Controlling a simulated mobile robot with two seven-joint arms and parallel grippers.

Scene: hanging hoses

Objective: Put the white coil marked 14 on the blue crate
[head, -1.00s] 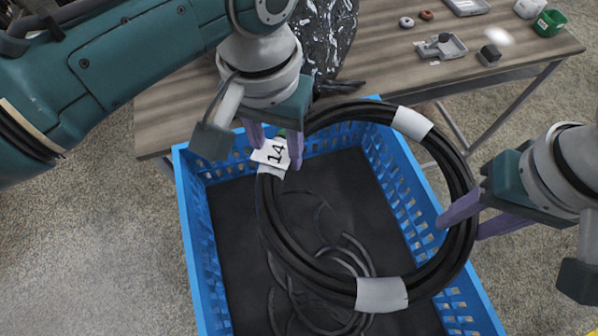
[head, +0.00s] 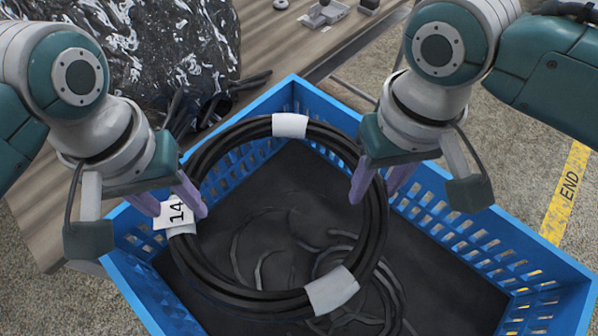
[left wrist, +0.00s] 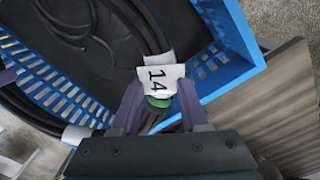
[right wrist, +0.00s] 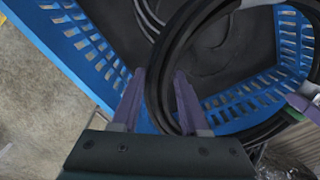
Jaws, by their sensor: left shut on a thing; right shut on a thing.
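The coil (head: 265,302) is a ring of black hose with white bands and a white tag (head: 174,214) reading 14. It hangs over the open blue crate (head: 323,106); its height above the crate floor is hard to judge. My left gripper (head: 176,200) is shut on the coil at the tag, near the crate's left side. The left wrist view shows the tag (left wrist: 160,78) between the fingers. My right gripper (head: 374,188) is shut on the coil's right side. The right wrist view shows the hose (right wrist: 160,85) between the fingers.
Loose dark hose pieces (head: 345,262) show on the crate's dark floor. A wooden table (head: 40,215) stands behind and left, with a shiny black bag (head: 165,45) and small parts. A yellow END floor marking (head: 568,190) lies right of the crate.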

